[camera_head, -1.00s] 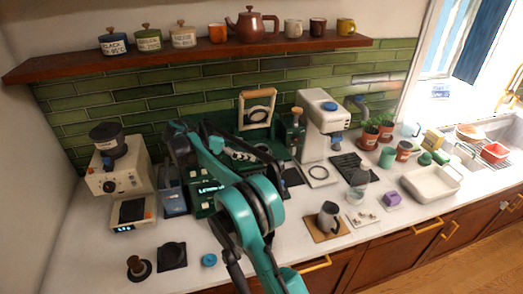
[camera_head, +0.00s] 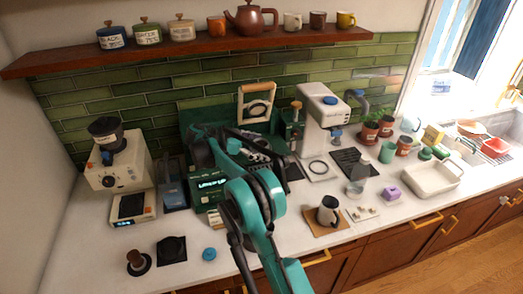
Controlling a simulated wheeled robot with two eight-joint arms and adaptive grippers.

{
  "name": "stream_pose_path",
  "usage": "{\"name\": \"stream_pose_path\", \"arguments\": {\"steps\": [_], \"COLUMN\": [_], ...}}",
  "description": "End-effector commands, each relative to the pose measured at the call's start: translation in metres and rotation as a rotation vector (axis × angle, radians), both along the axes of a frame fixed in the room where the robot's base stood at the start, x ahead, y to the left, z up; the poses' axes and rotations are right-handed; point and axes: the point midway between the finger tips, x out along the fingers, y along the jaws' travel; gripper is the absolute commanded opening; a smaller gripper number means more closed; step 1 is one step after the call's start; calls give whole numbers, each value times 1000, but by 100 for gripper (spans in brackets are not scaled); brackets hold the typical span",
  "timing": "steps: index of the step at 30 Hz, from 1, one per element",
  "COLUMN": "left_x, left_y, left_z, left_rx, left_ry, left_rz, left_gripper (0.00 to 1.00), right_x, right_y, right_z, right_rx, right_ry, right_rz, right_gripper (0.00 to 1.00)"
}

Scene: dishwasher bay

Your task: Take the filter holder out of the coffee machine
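The green coffee machine (camera_head: 208,184) stands against the tiled wall at mid-counter, with lit lettering on its front. My teal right arm comes in from the bottom and bends up across the machine, covering much of its middle and right side. The dark wrist end of this arm lies over the machine's upper part. My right gripper's fingertips cannot be made out against the dark machine parts. The filter holder cannot be picked out behind the arm. My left gripper is not in view.
A grinder (camera_head: 118,165) and scale (camera_head: 133,208) stand left. A tamper (camera_head: 137,263) and black mat (camera_head: 172,257) lie at the front left. A white machine (camera_head: 318,120), jug (camera_head: 327,212) and white tray (camera_head: 433,180) are to the right. A shelf (camera_head: 200,50) hangs above.

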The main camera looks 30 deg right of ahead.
Motion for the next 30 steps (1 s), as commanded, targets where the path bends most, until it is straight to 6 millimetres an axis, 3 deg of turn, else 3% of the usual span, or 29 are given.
{"name": "stream_pose_path", "arguments": {"steps": [3, 8, 9, 20, 29, 30], "left_x": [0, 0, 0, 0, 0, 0], "left_y": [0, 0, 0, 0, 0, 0], "left_z": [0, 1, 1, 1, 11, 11], "left_rx": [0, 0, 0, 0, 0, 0], "left_ry": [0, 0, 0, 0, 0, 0], "left_rz": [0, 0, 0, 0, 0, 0], "left_gripper": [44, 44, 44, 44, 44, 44], "right_x": [0, 0, 0, 0, 0, -7], "right_y": [1, 1, 1, 1, 1, -6], "right_z": [1, 1, 1, 4, 45, 50], "right_rx": [0, 0, 0, 0, -1, -1], "right_ry": [0, 0, 0, 0, 0, 0], "right_rz": [1, 1, 1, 1, 1, -2], "right_gripper": [100, 60, 58, 58, 58, 58]}}
